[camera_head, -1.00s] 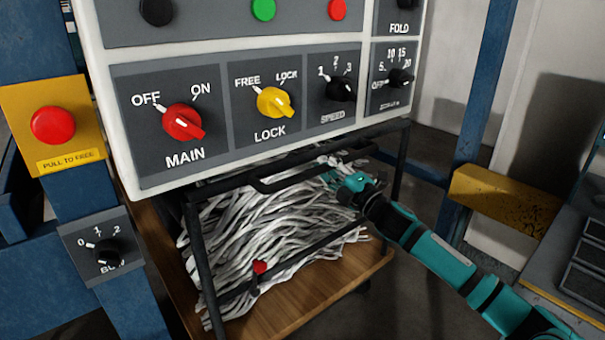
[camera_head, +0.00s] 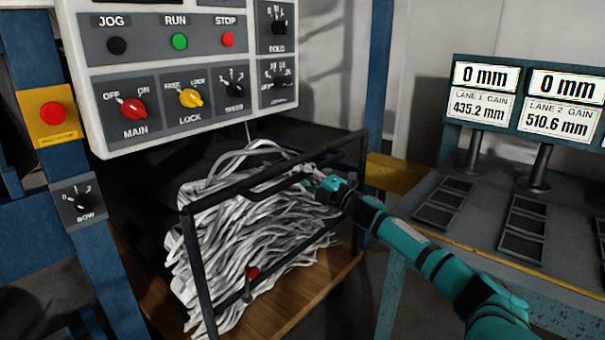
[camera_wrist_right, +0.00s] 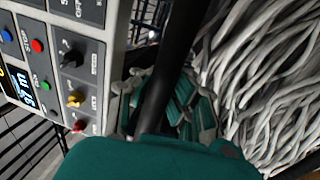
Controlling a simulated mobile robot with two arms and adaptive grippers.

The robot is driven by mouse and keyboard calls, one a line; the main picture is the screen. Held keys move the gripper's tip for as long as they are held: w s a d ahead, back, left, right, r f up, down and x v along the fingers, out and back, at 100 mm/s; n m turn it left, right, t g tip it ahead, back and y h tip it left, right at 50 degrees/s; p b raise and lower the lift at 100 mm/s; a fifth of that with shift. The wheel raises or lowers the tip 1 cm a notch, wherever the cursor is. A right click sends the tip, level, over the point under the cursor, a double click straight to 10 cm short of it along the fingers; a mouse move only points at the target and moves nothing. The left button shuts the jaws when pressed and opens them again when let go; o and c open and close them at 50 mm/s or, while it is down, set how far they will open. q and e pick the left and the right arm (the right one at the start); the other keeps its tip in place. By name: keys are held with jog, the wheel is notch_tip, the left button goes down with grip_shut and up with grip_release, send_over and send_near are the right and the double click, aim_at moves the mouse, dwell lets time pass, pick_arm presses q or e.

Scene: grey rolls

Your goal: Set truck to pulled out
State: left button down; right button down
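The truck (camera_head: 322,288) is a low cart with a black tube frame and a wooden deck, loaded with a heap of grey-white strips (camera_head: 250,240). My right gripper (camera_head: 318,182) is at the truck's upper front bar, with the teal arm coming in from the right. In the right wrist view the teal fingers (camera_wrist_right: 168,104) lie on both sides of a black bar (camera_wrist_right: 163,80) and appear closed around it. The fingertips are partly hidden by the bar. My left gripper is in no view.
The control panel (camera_head: 150,75) hangs at the upper left, with a blue post and BOW switch (camera_head: 78,203) beside it. A yellow block (camera_head: 395,172) is behind my arm. A grey bench (camera_head: 480,215) with displays stands at the right. Dark floor shows between truck and bench.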

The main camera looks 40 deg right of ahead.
jog(key=shift+s+d+f, duration=0.1)
jog(key=shift+d, duration=0.1)
jog(key=c, duration=1.7)
grip_release()
jog(key=shift+d, duration=0.15)
jog(key=o, duration=0.5)
jog(key=shift+o, duration=0.2)
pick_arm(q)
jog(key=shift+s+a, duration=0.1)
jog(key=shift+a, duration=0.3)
pick_arm(e)
jog(key=a+v, duration=0.1)
jog(key=v, duration=1.1)
jog(key=shift+d, duration=0.35)
